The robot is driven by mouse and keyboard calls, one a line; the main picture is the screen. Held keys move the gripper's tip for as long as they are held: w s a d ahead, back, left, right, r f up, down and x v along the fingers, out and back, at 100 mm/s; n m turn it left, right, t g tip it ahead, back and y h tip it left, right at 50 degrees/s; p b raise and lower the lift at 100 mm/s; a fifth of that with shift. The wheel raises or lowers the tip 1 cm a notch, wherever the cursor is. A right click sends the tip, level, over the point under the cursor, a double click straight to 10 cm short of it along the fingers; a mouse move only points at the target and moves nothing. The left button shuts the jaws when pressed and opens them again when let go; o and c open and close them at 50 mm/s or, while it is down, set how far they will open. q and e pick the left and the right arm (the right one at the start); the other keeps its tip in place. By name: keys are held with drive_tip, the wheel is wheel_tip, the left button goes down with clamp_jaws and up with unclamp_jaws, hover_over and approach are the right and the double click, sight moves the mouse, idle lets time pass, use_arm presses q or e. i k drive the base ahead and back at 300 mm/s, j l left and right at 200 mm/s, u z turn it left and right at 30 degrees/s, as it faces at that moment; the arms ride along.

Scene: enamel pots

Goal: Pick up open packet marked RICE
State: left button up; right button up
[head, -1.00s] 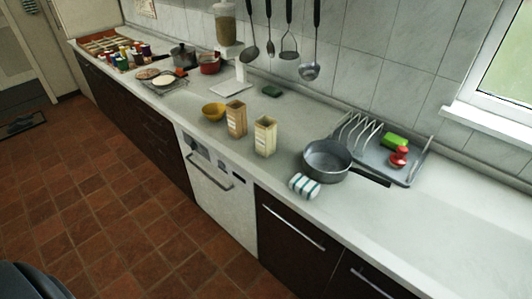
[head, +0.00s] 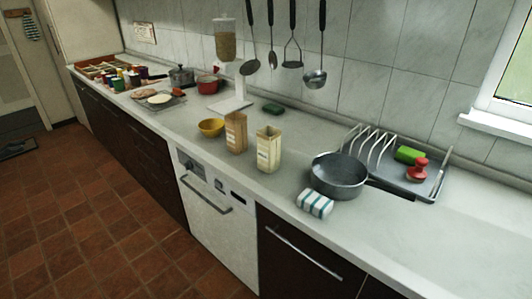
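Two open-topped packets stand upright side by side on the white counter in the head view, above the white dishwasher. One is a brown packet (head: 236,132) with a pale label, on the left. The other is a cream packet (head: 268,150) with a pale label, on the right and nearer the front edge. The lettering is too small to read, so I cannot tell which one is marked RICE. Neither of my grippers is in view.
A yellow bowl (head: 211,127) stands left of the packets. A grey pan (head: 338,177) and a striped cloth (head: 314,204) lie to the right. A dish rack (head: 398,180) stands behind the pan. Utensils (head: 292,50) hang on the wall. The counter's right end is clear.

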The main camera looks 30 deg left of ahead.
sight(269, 150)
drive_tip(key=i+j+z, duration=0.25)
drive_tip(key=j, duration=1.45)
drive_tip(key=j+z, duration=0.3)
drive_tip(key=j, duration=1.35)
